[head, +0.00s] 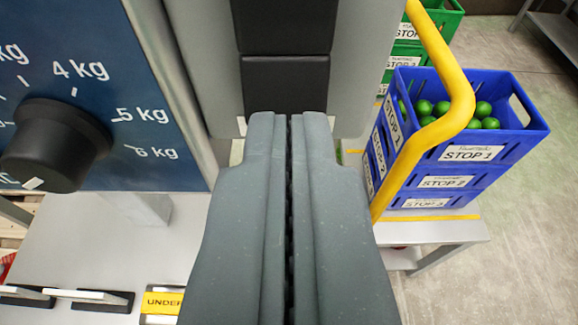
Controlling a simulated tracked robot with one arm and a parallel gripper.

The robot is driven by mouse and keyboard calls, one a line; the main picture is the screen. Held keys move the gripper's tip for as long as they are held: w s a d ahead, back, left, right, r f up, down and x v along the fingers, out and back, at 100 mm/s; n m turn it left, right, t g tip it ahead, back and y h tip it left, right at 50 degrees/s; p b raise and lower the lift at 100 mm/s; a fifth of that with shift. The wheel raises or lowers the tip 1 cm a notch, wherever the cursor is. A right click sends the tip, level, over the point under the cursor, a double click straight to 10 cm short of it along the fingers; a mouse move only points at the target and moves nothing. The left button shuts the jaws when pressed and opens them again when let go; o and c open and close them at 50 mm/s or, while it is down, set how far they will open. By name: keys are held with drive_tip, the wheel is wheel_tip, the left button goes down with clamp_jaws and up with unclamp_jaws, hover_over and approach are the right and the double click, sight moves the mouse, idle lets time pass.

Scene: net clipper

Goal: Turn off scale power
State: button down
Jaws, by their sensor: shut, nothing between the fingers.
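My gripper (289,122) is shut and empty, its two grey fingers pressed together and pointing away from the camera. Just beyond its tips is a black two-part block (285,78) on a grey panel (215,60), which looks like a large rocker switch. The fingertips overlap its lower edge in the picture; I cannot tell whether they touch it. To the left is a blue dial face (130,95) with white kg marks. A black knob (55,145) sits on it, its white pointer aimed at the lower left. The fingers hide what lies below the block.
A yellow bent rail (440,110) stands close on the right. Behind it, stacked blue crates (520,140) with STOP labels hold green balls (482,108), near green crates (448,20). A grey table (85,250) at lower left carries black-and-white switches (90,298) and a yellow label (162,302).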

drive_tip(key=shift+x, duration=1.15)
drive_tip(key=shift+f, duration=0.1)
drive_tip(key=shift+w+t+b, duration=0.15)
drive_tip(key=shift+t+b, duration=0.15)
drive_tip(key=shift+b, duration=0.2)
drive_tip(key=f+b+v, duration=0.3)
drive_tip(key=v, duration=1)
drive_tip(key=shift+s, duration=0.7)
